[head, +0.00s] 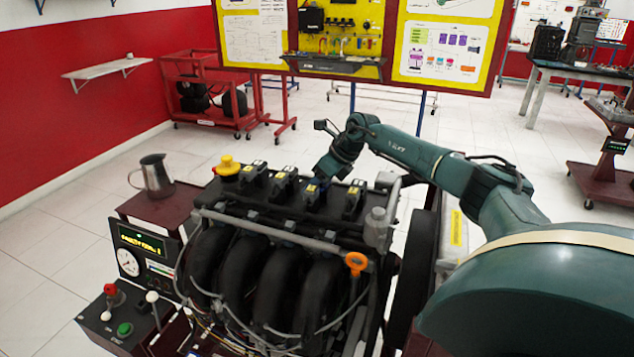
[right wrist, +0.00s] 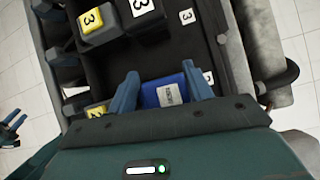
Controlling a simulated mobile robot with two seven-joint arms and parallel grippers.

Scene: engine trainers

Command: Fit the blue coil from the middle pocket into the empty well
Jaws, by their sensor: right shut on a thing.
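My right gripper (right wrist: 157,82) is shut on the blue coil (right wrist: 172,93), which has a white label and shows between the two fingers. In the head view my right gripper (head: 320,180) reaches down behind the row of coils on the engine (head: 285,225). I cannot tell whether the coil is still seated in its pocket or lifted. The empty well cannot be made out. A small pair of blue fingers at the left edge of the right wrist view looks like my left gripper (right wrist: 14,122), apart and empty.
A white-labelled coil (right wrist: 145,10) is also near. A metal jug (head: 153,176) and a control panel (head: 140,255) stand left of the engine. An orange-handled dipstick (head: 356,263) rises in front.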

